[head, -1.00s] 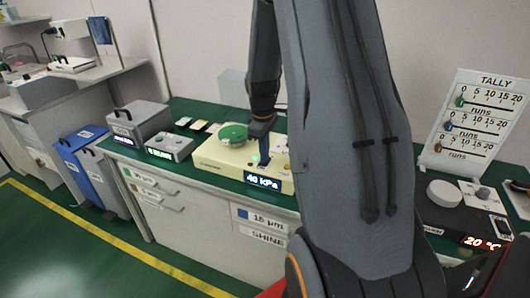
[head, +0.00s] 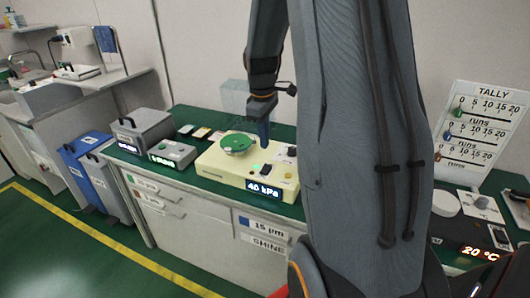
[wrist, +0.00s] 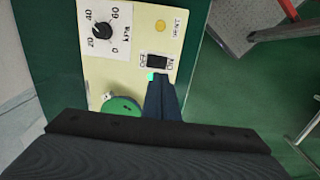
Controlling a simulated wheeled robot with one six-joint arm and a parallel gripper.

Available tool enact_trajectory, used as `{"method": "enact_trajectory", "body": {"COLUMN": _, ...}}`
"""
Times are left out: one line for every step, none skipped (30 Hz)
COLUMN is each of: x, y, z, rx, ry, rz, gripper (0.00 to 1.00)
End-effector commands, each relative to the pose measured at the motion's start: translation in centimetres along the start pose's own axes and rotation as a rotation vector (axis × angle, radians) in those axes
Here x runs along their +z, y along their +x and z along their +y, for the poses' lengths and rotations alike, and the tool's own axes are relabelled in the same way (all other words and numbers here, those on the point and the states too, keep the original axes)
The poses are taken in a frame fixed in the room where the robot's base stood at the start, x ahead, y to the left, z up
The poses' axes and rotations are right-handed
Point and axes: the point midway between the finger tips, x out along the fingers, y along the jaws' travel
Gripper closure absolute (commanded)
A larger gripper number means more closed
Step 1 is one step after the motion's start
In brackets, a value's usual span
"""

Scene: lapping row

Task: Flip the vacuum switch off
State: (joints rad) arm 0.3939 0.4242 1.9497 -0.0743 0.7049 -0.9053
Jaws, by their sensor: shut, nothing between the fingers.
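The cream vacuum box (head: 215,174) sits on the green bench top with a lit display (head: 264,189) that appears to read 40 kPa. Its dark vacuum switch (head: 265,170) also shows in the wrist view (wrist: 157,62), between OFF and ON labels; I cannot tell which side is pressed. A green light (wrist: 151,76) glows beside the switch. My gripper (head: 264,138) is shut and empty, above the box; in the wrist view its fingertips (wrist: 163,78) are close to the switch, with contact unclear. A round green disc (head: 238,142) lies on the box.
A black pressure knob (wrist: 103,31) is on the same panel. A grey box with a green display (head: 172,153) stands to the left. A tally board (head: 482,125) and a white round piece (head: 445,203) are on the right. The green floor (head: 60,255) in front is open.

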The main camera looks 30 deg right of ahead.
Motion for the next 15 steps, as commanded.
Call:
{"method": "enact_trajectory", "body": {"x": -0.1, "y": -0.8, "z": 0.0, "rx": 0.004, "ry": 0.0, "rz": 0.003, "gripper": 1.0}}
{"method": "enact_trajectory", "body": {"x": -0.1, "y": -1.2, "z": 0.0, "rx": 0.003, "ry": 0.0, "rz": 0.002, "gripper": 1.0}}
{"method": "enact_trajectory", "body": {"x": -0.1, "y": -1.8, "z": 0.0, "rx": 0.003, "ry": -0.001, "rz": 0.002, "gripper": 1.0}}
{"method": "enact_trajectory", "body": {"x": -0.1, "y": -2.2, "z": 0.0, "rx": 0.003, "ry": -0.001, "rz": 0.002, "gripper": 1.0}}
{"method": "enact_trajectory", "body": {"x": 0.0, "y": -2.5, "z": -0.1, "rx": 0.002, "ry": -0.001, "rz": 0.001, "gripper": 1.0}}
{"method": "enact_trajectory", "body": {"x": 0.0, "y": -2.8, "z": -0.1, "rx": 0.001, "ry": -0.001, "rz": 0.001, "gripper": 1.0}}
{"method": "enact_trajectory", "body": {"x": 0.0, "y": -3.1, "z": -0.1, "rx": 0.002, "ry": -0.001, "rz": 0.001, "gripper": 1.0}}
{"method": "enact_trajectory", "body": {"x": 0.0, "y": -3.2, "z": -0.1, "rx": 0.002, "ry": -0.001, "rz": 0.001, "gripper": 1.0}}
{"method": "enact_trajectory", "body": {"x": 0.0, "y": -3.4, "z": -0.1, "rx": 0.001, "ry": -0.001, "rz": 0.0, "gripper": 1.0}}
{"method": "enact_trajectory", "body": {"x": 0.0, "y": -3.5, "z": -0.1, "rx": 0.0, "ry": -0.001, "rz": 0.0, "gripper": 1.0}}
{"method": "enact_trajectory", "body": {"x": 0.0, "y": -3.6, "z": -0.2, "rx": 0.0, "ry": -0.001, "rz": 0.0, "gripper": 1.0}}
{"method": "enact_trajectory", "body": {"x": 0.1, "y": -3.6, "z": -0.2, "rx": 0.0, "ry": -0.001, "rz": -0.001, "gripper": 1.0}}
{"method": "enact_trajectory", "body": {"x": 0.1, "y": -3.6, "z": -0.2, "rx": -0.001, "ry": -0.001, "rz": -0.001, "gripper": 1.0}}
{"method": "enact_trajectory", "body": {"x": 0.1, "y": -3.6, "z": -0.2, "rx": -0.001, "ry": 0.0, "rz": -0.001, "gripper": 1.0}}
{"method": "enact_trajectory", "body": {"x": 0.1, "y": -3.6, "z": -0.2, "rx": -0.001, "ry": 0.0, "rz": -0.001, "gripper": 1.0}}
